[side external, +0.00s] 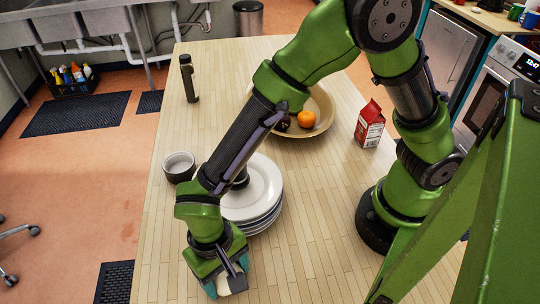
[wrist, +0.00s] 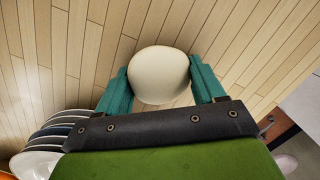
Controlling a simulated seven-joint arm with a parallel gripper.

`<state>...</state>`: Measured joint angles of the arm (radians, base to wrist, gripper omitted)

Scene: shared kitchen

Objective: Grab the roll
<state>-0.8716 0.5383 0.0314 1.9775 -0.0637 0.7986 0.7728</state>
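The roll (wrist: 160,75) is a smooth, rounded, cream-coloured thing in the upper middle of the wrist view. In the side view it shows only partly (side external: 231,284), at the bottom, largely covered by my gripper. My gripper (wrist: 158,72) points down low over the table, with one teal finger on each side of the roll. The fingers are very close to the roll's sides. I cannot tell whether they press on it or whether the roll rests on the table.
A stack of plates (side external: 266,197) stands just behind my gripper. A small bowl (side external: 179,167) is left of the plates. A large bowl (side external: 318,129) with fruit, a red carton (side external: 369,124) and a dark grinder (side external: 188,78) stand farther back. The table's left edge is near.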

